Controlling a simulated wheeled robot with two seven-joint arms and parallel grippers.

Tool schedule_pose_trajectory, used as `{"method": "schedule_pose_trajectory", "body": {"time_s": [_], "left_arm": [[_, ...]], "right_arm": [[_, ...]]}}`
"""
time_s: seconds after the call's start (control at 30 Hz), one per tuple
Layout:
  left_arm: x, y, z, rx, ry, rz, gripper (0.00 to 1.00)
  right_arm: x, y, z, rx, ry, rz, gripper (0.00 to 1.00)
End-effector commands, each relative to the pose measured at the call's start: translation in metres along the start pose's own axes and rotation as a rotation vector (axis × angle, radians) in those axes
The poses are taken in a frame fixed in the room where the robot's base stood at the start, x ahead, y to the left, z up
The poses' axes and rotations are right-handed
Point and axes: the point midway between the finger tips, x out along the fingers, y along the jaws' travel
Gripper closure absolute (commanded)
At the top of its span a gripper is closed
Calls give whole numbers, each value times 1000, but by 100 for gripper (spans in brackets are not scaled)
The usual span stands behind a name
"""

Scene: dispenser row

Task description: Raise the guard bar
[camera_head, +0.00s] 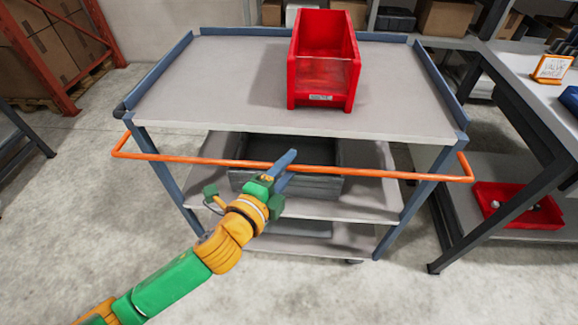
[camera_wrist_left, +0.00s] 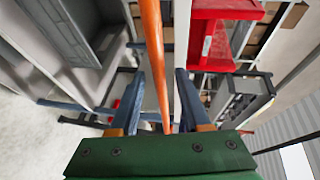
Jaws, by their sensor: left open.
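The orange guard bar (camera_head: 370,173) runs across the front of the grey cart (camera_head: 210,85), below the level of its top shelf, with its ends bent back toward the blue posts. My left gripper (camera_head: 283,170) is at the middle of the bar, its blue fingers pointing toward the cart. In the left wrist view the bar (camera_wrist_left: 153,45) runs lengthwise between the two open fingers (camera_wrist_left: 159,80), with a gap on each side. I cannot tell whether it touches either finger. My right gripper is not in view.
A red open bin (camera_head: 322,97) stands on the cart's top shelf. A dark grey tray (camera_head: 315,187) lies on the shelf below, behind the bar. A workbench (camera_head: 515,85) stands close at the right, with a red tray (camera_head: 515,207) low down.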

Motion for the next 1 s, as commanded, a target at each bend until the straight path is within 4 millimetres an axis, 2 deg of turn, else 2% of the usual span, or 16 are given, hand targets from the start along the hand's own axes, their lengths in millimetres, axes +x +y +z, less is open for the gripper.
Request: {"method": "schedule_pose_trajectory", "body": {"time_s": [0.1,0.27,0.3,0.47,1.0], "left_arm": [[7,0,0,-1,0,0,53],[7,0,0,-2,0,1,53],[7,0,0,-2,0,1,56],[7,0,0,-3,0,1,99],[7,1,0,-4,0,2,100]], "right_arm": [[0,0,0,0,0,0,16],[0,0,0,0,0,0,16],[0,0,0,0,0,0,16],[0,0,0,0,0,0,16],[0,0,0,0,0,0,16]]}}
